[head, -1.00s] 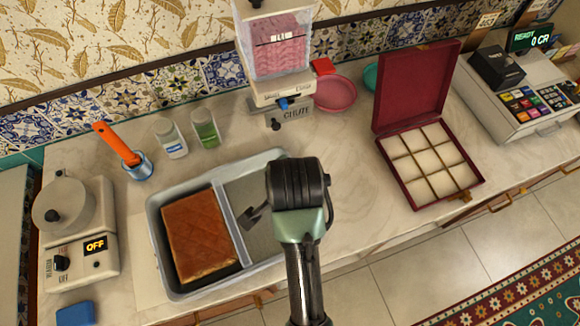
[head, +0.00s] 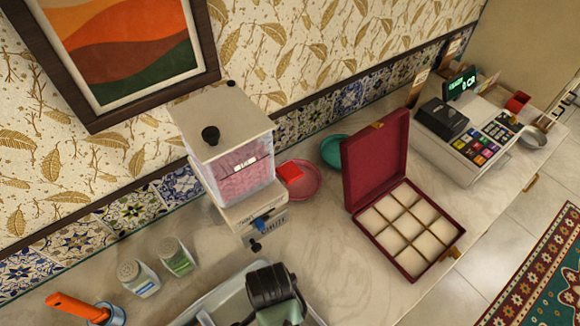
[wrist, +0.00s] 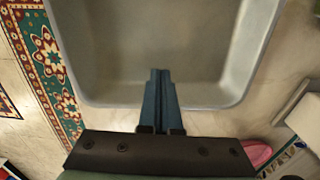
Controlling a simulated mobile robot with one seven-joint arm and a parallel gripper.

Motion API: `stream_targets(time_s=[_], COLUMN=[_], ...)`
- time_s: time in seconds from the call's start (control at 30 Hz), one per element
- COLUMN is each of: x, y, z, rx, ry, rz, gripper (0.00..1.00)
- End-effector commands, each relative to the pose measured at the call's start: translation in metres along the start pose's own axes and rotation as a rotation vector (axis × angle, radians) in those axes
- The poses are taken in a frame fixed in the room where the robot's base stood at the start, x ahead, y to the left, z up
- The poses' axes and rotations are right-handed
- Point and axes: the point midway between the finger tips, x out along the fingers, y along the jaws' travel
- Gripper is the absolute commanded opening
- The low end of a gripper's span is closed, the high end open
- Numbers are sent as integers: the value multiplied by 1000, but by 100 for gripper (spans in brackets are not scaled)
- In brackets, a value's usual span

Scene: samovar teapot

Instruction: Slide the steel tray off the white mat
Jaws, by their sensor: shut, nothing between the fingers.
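The steel tray (head: 222,292) is cut off by the bottom edge of the head view, with only its back part showing. In the wrist view, part of the grey tray (wrist: 150,35) fills the upper middle, and its floor there looks bare. My gripper (wrist: 161,74) is shut and empty, its blue-grey fingers reaching over the tray's near wall into the tray's outline. I cannot tell whether the fingers touch the tray. In the head view, my wrist hides part of the tray. I cannot make out the white mat in either current view.
An open dark red compartment box (head: 410,232) stands right of the tray. A dispenser (head: 235,165) with pink contents stands behind it, beside a pink plate (head: 305,190). Two jars (head: 138,278) and an orange-handled tool (head: 75,305) are at left. Counter between tray and box is clear.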

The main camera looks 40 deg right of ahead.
Motion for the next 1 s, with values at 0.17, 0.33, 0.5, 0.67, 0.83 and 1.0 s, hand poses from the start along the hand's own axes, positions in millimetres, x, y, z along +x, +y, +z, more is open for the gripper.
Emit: stream_targets(time_s=[0.17,0.33,0.5,0.67,0.83,1.0], x=[37,44,46,47,47,47], y=[0,-1,-1,0,0,0], z=[0,-18,-35,-40,-40,-44], rx=[0,5,2,0,0,1], ry=[-1,1,1,0,0,1], rz=[3,-2,-2,-2,-2,-1], gripper=[0,0,0,0,0,0])
